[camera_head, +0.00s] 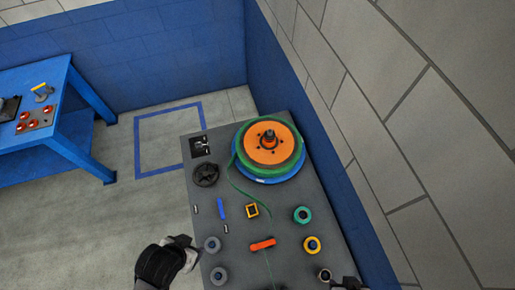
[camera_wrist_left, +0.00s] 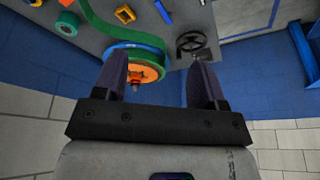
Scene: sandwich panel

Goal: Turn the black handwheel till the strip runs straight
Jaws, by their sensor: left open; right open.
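The black handwheel (camera_head: 205,174) is on the grey panel (camera_head: 290,200), near its upper left edge. It also shows in the left wrist view (camera_wrist_left: 192,42), beyond the right fingertip. The green strip (camera_head: 242,188) leaves the orange and green reel (camera_head: 268,143) and bends in a curve toward the orange piece (camera_head: 262,244). In the left wrist view the strip (camera_wrist_left: 130,30) is a wide curved band. My left gripper (camera_head: 188,250) is open and empty, below and apart from the handwheel. My right gripper (camera_head: 347,284) only just shows at the bottom edge.
A yellow square guide (camera_head: 252,210) and a blue bar (camera_head: 221,208) lie between. A blue table (camera_head: 60,130) stands left, and a blue and grey wall runs along the right.

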